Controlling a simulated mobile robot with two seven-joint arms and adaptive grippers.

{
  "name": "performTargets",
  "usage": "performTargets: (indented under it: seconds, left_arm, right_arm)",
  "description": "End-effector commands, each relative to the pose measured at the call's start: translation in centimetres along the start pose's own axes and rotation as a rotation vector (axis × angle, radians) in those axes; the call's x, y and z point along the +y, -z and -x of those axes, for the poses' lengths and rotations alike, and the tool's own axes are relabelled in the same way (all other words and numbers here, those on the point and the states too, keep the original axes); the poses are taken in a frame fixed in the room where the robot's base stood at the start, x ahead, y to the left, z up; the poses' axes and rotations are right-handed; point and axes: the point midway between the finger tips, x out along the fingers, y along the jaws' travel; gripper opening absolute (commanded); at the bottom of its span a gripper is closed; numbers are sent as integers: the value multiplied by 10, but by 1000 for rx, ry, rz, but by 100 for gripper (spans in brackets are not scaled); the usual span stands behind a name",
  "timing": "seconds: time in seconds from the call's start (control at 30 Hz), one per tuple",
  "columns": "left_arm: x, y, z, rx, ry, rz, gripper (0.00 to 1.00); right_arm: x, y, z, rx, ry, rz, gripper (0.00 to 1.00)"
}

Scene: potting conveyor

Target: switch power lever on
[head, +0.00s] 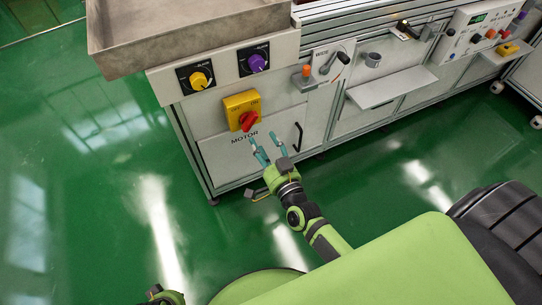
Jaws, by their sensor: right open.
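A yellow switch box (241,103) with a red rotary handle (249,120) is fixed to the front of the grey cabinet, above the word MOTOR. A lever with a dark knob (343,58) stands on a small panel further right, beside an orange-topped part. I cannot tell for certain which of these is the power lever. My right gripper (263,139) has teal fingers spread apart. It is open and empty, in front of the cabinet door and lower in the picture than the red handle. A small part of my left arm shows at the bottom edge; its fingers do not show.
A yellow knob (199,81) and a purple knob (257,63) sit on the upper panel, under a metal tray (180,30). A black door handle (298,137) is right of the gripper. A grey shelf (391,88) juts out further right. The green floor (90,190) is clear at left.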

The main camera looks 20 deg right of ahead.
Motion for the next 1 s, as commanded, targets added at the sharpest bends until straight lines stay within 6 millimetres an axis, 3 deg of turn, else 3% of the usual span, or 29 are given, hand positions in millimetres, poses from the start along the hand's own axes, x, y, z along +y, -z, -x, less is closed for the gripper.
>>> performTargets:
  seconds: [0.1,0.3,1.0]
  left_arm:
    - [0,0,0,0,1,0,16]
    - [0,0,0,0,1,0,16]
    - [0,0,0,0,1,-1,16]
  right_arm:
    - [0,-1,24,-4,-1,-1,52]
    - [0,0,45,-2,1,0,52]
    - [0,-7,50,-32,0,14,52]
